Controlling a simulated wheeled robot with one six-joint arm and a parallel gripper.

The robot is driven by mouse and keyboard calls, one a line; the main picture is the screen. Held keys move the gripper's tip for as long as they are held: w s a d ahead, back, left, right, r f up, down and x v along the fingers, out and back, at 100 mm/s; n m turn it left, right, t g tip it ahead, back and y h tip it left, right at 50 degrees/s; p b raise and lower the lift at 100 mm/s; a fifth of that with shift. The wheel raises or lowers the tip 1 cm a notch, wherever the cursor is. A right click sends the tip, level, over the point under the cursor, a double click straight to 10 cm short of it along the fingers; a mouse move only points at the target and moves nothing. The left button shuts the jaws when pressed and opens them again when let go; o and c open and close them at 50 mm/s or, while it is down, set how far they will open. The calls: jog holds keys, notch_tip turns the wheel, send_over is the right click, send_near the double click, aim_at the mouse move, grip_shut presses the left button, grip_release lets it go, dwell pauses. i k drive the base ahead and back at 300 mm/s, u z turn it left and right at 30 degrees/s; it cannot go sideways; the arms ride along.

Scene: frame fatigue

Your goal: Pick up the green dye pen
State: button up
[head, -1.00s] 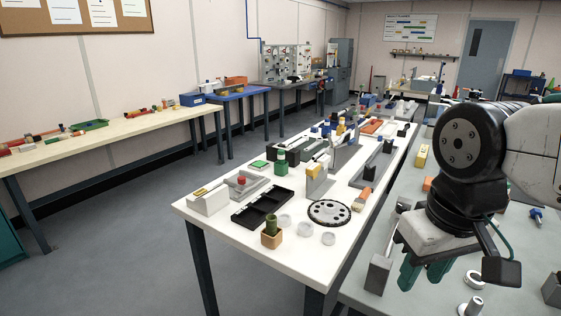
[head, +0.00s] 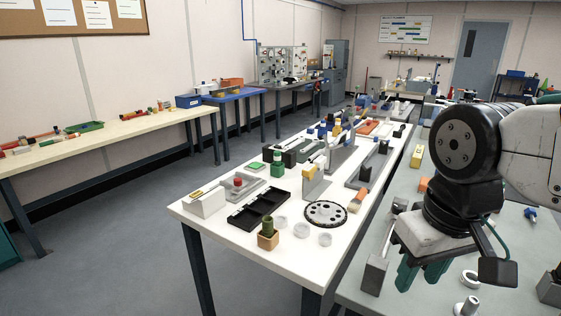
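I cannot clearly make out a green dye pen. A dark green cylinder (head: 267,226) stands upright in a small tan wooden block (head: 268,241) at the near end of the white table. Another green piece (head: 278,165) stands farther back on that table, too small to tell what it is. My gripper (head: 421,276) points down at the right, over the grey bench, with its two teal fingers apart and nothing visible between them. It is well to the right of both green things.
The white table (head: 215,222) is crowded with a black tray (head: 259,209), a perforated black disc (head: 326,214), clear dishes and blocks. The grey bench (head: 392,299) on the right holds metal parts. Open floor (head: 110,240) lies left of the white table, before a wall bench (head: 95,136).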

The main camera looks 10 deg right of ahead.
aim_at(277, 153)
jog(key=u, duration=1)
jog(key=k, duration=1.3)
jog(key=u, duration=0.95)
jog(key=i, duration=1)
jog(key=z, duration=0.2)
jog(key=i, duration=2)
jog(key=z, duration=0.3)
jog(key=i, duration=2)
jog(key=z, duration=0.4)
jog(key=i, duration=1.95)
jog(key=z, duration=0.8)
jog(key=i, duration=1.05)
jog(key=z, duration=1.65)
jog(key=i, duration=0.9)
jog(key=z, duration=0.95)
